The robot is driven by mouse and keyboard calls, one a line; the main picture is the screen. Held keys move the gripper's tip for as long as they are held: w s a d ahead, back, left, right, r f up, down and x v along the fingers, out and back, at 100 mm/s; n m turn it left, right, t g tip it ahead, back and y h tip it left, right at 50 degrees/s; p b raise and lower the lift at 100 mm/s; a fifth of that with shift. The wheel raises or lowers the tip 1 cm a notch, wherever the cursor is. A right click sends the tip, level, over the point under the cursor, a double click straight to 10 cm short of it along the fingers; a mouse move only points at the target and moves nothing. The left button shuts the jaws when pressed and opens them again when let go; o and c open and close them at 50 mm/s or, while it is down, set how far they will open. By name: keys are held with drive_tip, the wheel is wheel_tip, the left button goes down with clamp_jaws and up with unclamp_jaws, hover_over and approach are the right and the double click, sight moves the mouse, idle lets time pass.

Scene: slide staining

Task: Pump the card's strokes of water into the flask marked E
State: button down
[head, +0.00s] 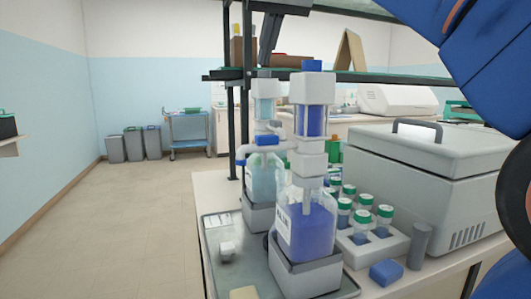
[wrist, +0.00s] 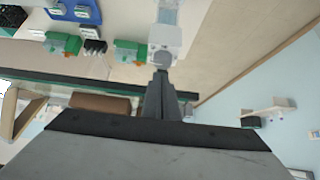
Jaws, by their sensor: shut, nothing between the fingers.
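Two bottle-top pump dispensers stand on the bench in the head view. The front one (head: 305,230) holds dark blue liquid and has a blue cap. The back one (head: 264,178) holds pale blue liquid, partly hidden behind the front one. My gripper (head: 266,62) is shut and empty, pointing down at the top of the back dispenser's pump. In the wrist view its fingertips (wrist: 162,74) are at the white pump head (wrist: 165,42); I cannot tell whether they touch. I can make out no flask marked E, and no readable card.
A metal tray (head: 219,225) lies left of the front dispenser. A tube rack (head: 390,246) with several green-capped tubes, a blue block (head: 386,272), a grey cylinder (head: 419,245) and a large lidded box (head: 430,170) fill the right. A dark-framed shelf (head: 390,79) crosses behind.

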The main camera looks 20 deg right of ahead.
drive_tip(key=shift+f, duration=1.85)
idle(0.6)
drive_tip(key=shift+r, duration=1.8)
drive_tip(key=shift+f, duration=0.2)
drive_tip(key=shift+f, duration=1.45)
idle(0.3)
drive_tip(key=shift+r, duration=1.65)
